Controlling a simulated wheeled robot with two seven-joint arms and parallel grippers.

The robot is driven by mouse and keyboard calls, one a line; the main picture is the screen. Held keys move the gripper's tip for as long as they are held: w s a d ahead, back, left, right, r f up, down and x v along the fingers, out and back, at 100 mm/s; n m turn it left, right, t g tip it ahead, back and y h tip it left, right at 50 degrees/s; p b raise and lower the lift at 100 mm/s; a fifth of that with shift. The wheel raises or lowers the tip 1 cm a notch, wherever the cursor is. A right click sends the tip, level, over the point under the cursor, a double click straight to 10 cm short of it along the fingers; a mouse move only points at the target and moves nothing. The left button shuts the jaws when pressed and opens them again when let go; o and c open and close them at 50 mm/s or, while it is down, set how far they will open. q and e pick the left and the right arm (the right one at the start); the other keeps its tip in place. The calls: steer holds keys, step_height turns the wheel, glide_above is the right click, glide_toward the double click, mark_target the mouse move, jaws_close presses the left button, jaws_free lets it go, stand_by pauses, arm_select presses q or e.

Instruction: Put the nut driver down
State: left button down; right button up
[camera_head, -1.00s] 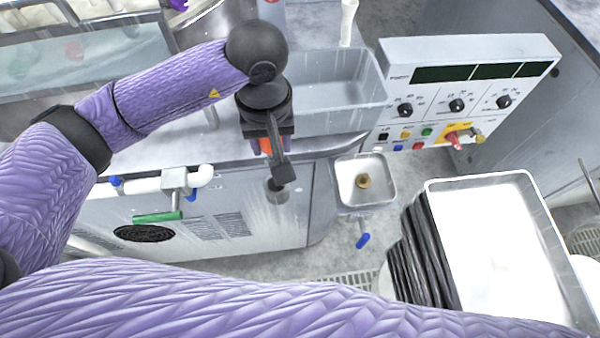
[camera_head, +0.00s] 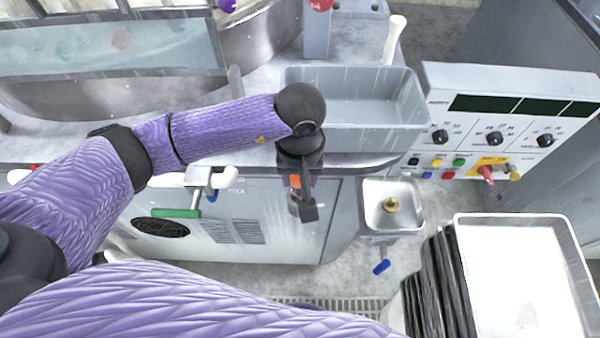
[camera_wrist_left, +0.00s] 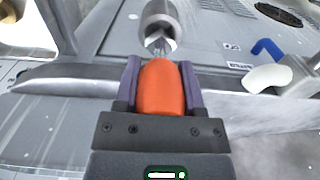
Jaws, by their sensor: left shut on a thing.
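The nut driver has an orange handle (camera_wrist_left: 161,90) and a grey metal socket end (camera_wrist_left: 159,18). My left gripper (camera_wrist_left: 158,85) is shut on the handle, with one finger on each side. In the head view the left gripper (camera_head: 303,200) points down in front of the machine's front edge, below the grey bin's near left corner. A little of the orange handle (camera_head: 295,182) shows there; the gripper hides most of the driver. The driver appears to be in the air, clear of the surfaces. My right gripper is not in view.
A grey bin (camera_head: 405,132) sits on the machine top, its visible floor empty. A small metal sink (camera_head: 372,214) with a brass drain is right of the gripper. A control panel (camera_head: 470,82) stands further right, above a white-topped tray (camera_head: 463,222). A pipe with a green handle (camera_head: 177,213) is left.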

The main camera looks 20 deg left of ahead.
arm_select(q)
steer(key=shift+c, duration=1)
jaws_free()
steer(key=shift+f, duration=0.1)
step_height(320, 180, up, 3)
steer(key=shift+w+f+p, duration=0.1)
steer(key=shift+p, duration=0.9)
step_height(320, 180, up, 10)
steer(key=shift+r, duration=0.25)
